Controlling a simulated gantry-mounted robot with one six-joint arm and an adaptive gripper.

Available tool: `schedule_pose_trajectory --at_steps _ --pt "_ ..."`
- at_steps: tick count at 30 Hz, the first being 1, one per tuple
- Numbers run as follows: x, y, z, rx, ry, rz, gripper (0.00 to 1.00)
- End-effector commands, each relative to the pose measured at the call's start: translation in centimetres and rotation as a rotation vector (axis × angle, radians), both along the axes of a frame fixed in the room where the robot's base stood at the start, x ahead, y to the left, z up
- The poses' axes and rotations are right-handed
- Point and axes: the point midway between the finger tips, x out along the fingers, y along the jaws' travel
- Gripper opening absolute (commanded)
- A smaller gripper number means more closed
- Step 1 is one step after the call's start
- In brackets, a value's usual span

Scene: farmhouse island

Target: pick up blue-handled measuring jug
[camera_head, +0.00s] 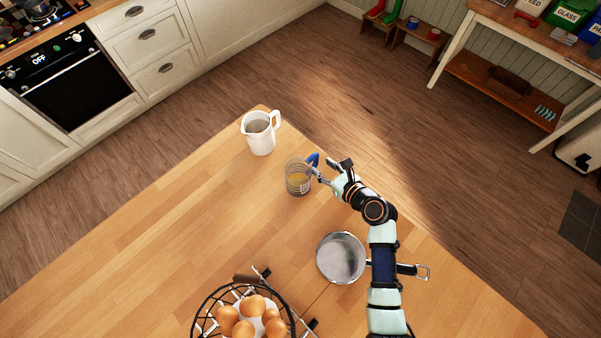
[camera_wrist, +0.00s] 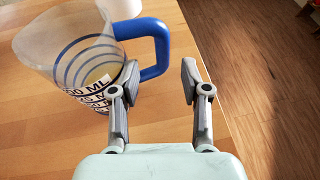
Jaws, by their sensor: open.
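The measuring jug (camera_head: 297,180) is clear with a blue handle (camera_head: 313,160) and holds some yellow liquid. It stands upright on the wooden island top. My gripper (camera_head: 330,170) is just right of the jug, at its handle side. In the wrist view the jug (camera_wrist: 84,62) is at the upper left, with printed markings and blue rings. Its blue handle (camera_wrist: 158,48) reaches in toward the space ahead of my open gripper (camera_wrist: 160,82). The left finger overlaps the jug's lower side in the picture; I cannot tell whether they touch.
A white pitcher (camera_head: 260,138) stands behind the jug near the island's far corner. A metal saucepan (camera_head: 340,258) sits below my forearm. A wire basket (camera_head: 196,318) of brown eggs is at the front. The wooden top (camera_head: 170,220) left of the jug is clear.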

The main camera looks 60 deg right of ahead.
Motion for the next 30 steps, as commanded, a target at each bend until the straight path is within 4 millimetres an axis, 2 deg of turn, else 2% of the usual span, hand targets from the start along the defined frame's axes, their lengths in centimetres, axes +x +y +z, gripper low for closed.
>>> schedule_pose_trajectory --at_steps 4,12,19,27,30 --pt "0.8 -0.4 -0.4 0.000 0.001 0.001 0.47" --pt "4.1 -2.3 -1.9 0.000 0.002 0.002 0.47" --pt "4.3 -2.4 -1.9 -0.001 0.002 0.001 0.47" --pt "4.2 -2.4 -1.9 -0.001 0.002 0.001 0.02" --pt "4.2 -2.4 -1.9 -0.001 0.002 0.001 0.00"
